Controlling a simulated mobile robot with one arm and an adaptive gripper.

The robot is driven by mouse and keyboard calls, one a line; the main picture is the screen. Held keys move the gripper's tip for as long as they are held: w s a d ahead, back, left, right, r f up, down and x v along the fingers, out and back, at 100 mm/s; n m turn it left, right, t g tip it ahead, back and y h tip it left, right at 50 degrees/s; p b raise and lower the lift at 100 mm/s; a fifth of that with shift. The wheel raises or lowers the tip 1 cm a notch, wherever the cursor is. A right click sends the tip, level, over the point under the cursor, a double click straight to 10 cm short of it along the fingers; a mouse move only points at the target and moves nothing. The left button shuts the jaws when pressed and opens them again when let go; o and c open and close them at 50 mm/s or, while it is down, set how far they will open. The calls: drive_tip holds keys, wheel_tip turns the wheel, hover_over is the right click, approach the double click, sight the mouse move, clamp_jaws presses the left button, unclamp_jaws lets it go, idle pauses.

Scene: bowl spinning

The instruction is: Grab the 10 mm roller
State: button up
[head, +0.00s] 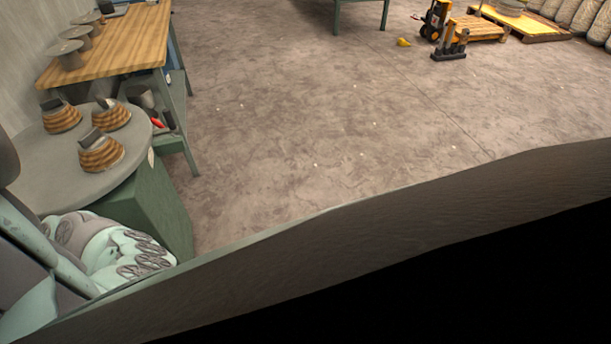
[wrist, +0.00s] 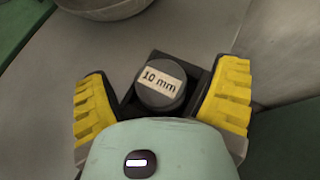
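In the wrist view, the 10 mm roller (wrist: 162,84) shows as a dark grey round end with a pale label reading "10 mm". It sits against a dark square piece (wrist: 196,73). My gripper (wrist: 163,100) has one yellow finger pad to the left of the roller and one to the right. The fingers are spread, with gaps between the pads and the roller. The lower part of the roller is hidden. I cannot make out the roller or my gripper in the head view.
In the wrist view, part of a grey bowl (wrist: 108,10) stands at the top left. In the head view, a round grey tabletop (head: 40,165) carries ribbed brown pieces (head: 101,157). A wooden workbench (head: 130,45) stands behind it. The concrete floor (head: 300,120) is mostly clear.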

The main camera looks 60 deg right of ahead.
drive_tip(key=c, duration=1.4)
drive_tip(key=shift+r, duration=0.1)
